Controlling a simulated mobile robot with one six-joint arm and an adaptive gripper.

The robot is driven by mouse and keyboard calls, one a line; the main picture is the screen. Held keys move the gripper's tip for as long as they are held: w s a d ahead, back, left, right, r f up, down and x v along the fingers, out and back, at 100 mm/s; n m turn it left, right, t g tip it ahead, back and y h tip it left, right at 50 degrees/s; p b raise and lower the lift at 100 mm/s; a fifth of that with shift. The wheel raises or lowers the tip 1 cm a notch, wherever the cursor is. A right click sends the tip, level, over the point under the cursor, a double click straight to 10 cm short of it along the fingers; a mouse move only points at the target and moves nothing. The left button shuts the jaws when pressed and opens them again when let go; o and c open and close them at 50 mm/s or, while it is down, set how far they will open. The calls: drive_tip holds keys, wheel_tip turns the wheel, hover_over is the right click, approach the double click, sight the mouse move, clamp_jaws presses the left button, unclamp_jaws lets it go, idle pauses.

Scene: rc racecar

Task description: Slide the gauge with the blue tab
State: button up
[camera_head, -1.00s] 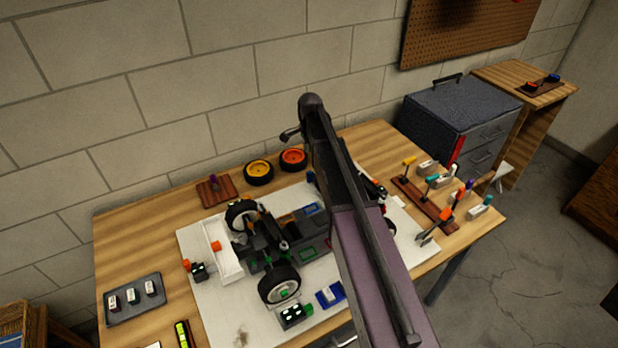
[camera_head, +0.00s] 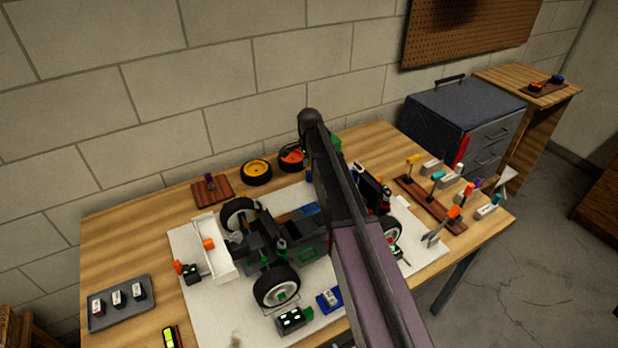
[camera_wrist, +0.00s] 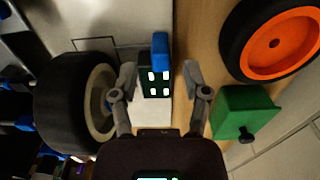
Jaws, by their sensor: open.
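In the wrist view, the gauge (camera_wrist: 154,84) is a small dark block with lit white marks and a blue tab (camera_wrist: 160,46) at its upper end. My gripper (camera_wrist: 158,76) is open, with one finger on each side of the gauge. I see gaps between the fingertips and the block; the height between them is hard to tell. In the head view, my arm hides this gauge and the gripper.
A car wheel (camera_wrist: 78,105) is close left of the fingers. A green box (camera_wrist: 242,112) and an orange-rimmed wheel (camera_wrist: 275,45) are on the right. Similar blocks with a green tab (camera_head: 292,318) and an orange tab (camera_head: 188,272) sit on the white mat (camera_head: 210,310).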

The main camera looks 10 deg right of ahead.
drive_tip(key=shift+f+b, duration=1)
drive_tip(key=shift+f, duration=0.25)
drive_tip(key=shift+c, duration=0.2)
